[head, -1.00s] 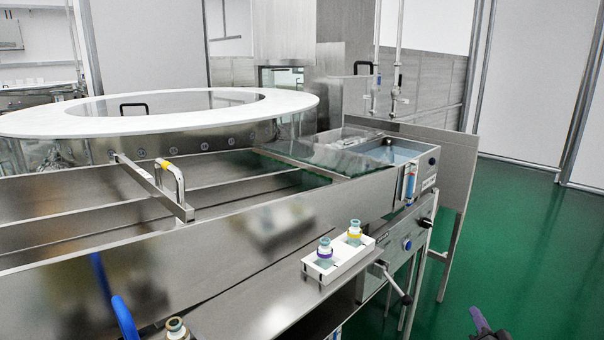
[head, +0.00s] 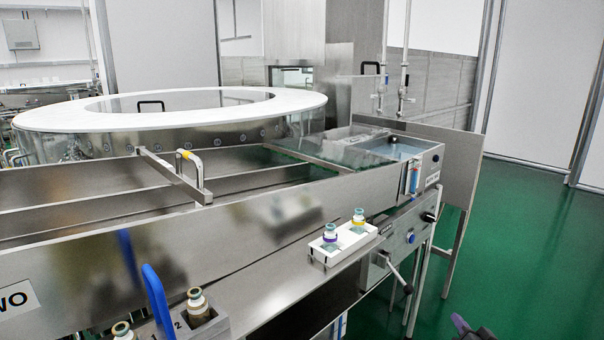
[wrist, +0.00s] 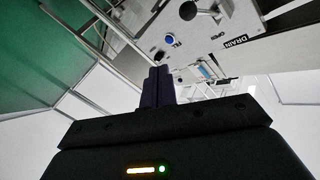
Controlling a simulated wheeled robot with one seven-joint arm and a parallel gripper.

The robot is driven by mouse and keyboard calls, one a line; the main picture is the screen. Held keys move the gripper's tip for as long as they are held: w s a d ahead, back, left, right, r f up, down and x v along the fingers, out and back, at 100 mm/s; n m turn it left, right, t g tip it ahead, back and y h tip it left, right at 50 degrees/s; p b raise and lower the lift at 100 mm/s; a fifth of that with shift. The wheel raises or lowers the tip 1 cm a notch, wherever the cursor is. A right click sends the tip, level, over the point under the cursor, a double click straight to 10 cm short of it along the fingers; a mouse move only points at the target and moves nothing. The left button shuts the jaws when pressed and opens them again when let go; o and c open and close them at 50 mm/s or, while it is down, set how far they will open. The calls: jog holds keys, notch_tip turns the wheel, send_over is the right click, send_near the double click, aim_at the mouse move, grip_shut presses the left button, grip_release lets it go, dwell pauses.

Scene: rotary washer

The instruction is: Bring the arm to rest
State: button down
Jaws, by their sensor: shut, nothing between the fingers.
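My gripper (wrist: 158,78) shows in the wrist view with its two dark purple fingers together and nothing between them. In the head view only a purple fingertip and a dark part of my gripper (head: 462,324) show at the bottom edge, right of the machine and over the green floor. It touches nothing that I can see. The rest of the arm is out of the head view.
The steel rotary washer (head: 130,240) fills the left and middle. A white rack (head: 342,243) with two vials sits on its front ledge. A grey holder (head: 207,322) with a vial stands nearer. A black-knobbed lever (head: 407,288) sticks out at the right. Green floor (head: 530,260) is clear.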

jog(key=s+a+f+n+g, duration=0.25)
jog(key=a+n+g, duration=0.4)
jog(key=a, duration=0.75)
jog(key=s+a+r+g, duration=0.4)
jog(key=s+a, duration=0.3)
jog(key=s, duration=0.2)
jog(key=s+a+r+g, duration=0.4)
jog(key=s+a, duration=0.4)
jog(key=s, duration=0.1)
jog(key=w+p+v, duration=0.2)
jog(key=p+v, duration=1)
jog(key=p, duration=0.1)
jog(key=w+a+r+p+v, duration=0.1)
jog(key=w+p+v, duration=0.2)
jog(key=p+v, duration=1)
jog(key=shift+w+r+h, duration=0.25)
jog(key=shift+r+h, duration=0.05)
jog(key=shift+r, duration=0.15)
